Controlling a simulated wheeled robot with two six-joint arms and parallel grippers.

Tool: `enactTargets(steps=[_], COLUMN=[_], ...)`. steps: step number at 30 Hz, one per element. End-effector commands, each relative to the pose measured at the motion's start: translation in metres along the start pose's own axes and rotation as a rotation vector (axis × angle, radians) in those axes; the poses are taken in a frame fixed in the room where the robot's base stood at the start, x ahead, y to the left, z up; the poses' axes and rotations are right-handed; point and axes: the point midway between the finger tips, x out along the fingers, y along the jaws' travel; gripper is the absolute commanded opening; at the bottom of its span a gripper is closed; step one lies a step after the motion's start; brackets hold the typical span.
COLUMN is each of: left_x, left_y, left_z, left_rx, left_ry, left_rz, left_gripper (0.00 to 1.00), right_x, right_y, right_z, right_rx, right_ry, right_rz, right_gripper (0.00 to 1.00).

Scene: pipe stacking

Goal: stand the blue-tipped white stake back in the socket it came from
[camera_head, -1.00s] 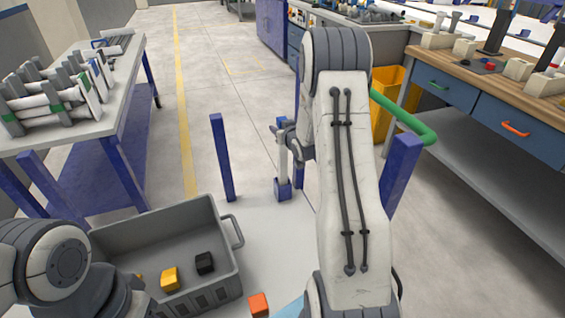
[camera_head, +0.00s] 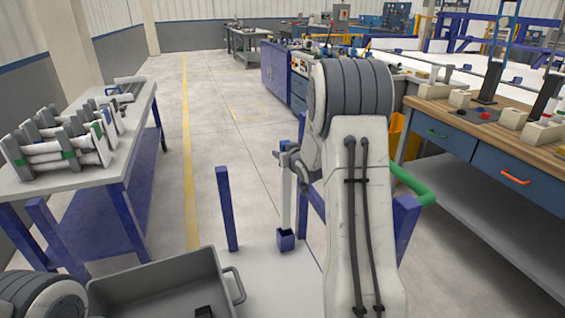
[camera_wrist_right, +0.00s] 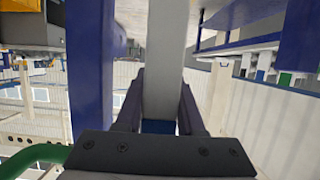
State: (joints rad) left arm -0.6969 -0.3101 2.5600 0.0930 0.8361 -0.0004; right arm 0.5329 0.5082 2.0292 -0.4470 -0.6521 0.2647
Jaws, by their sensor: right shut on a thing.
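The white stake (camera_head: 287,205) hangs upright below my right gripper (camera_head: 287,158). In the right wrist view my right gripper (camera_wrist_right: 158,112) is shut on the stake (camera_wrist_right: 163,60), at its blue tip (camera_wrist_right: 158,127). A small blue square socket (camera_head: 286,241) stands directly under the stake in the head view. The stake's lower end meets the socket's dark opening in the picture; I cannot tell whether it is inside or just above it. My left gripper is out of view.
A thin blue post (camera_head: 227,208) stands left of the socket and a wider one (camera_head: 402,225) to the right. A grey bin (camera_head: 160,285) lies at lower left. A rack of white pipes (camera_head: 60,150) is on the left table. A green bar (camera_head: 412,185) is near my right arm.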

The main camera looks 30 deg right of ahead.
Motion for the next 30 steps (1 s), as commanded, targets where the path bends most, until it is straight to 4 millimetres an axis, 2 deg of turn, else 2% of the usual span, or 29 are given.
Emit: enactTargets(steps=[1, 3, 30], left_x=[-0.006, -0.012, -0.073], left_y=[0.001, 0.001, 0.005], left_z=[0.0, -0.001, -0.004], left_rx=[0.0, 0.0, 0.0], left_ry=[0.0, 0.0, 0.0], left_rz=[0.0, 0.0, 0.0], left_gripper=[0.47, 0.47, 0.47], right_x=[-0.003, -0.005, -0.03], right_y=[0.0, 0.0, 0.0], right_z=[-0.009, -0.015, -0.083], right_rx=[-0.001, -0.001, -0.001], right_ry=[0.003, 0.003, 0.003], right_rz=[0.0, 0.0, 0.0], right_gripper=[0.0, 0.0, 0.0])
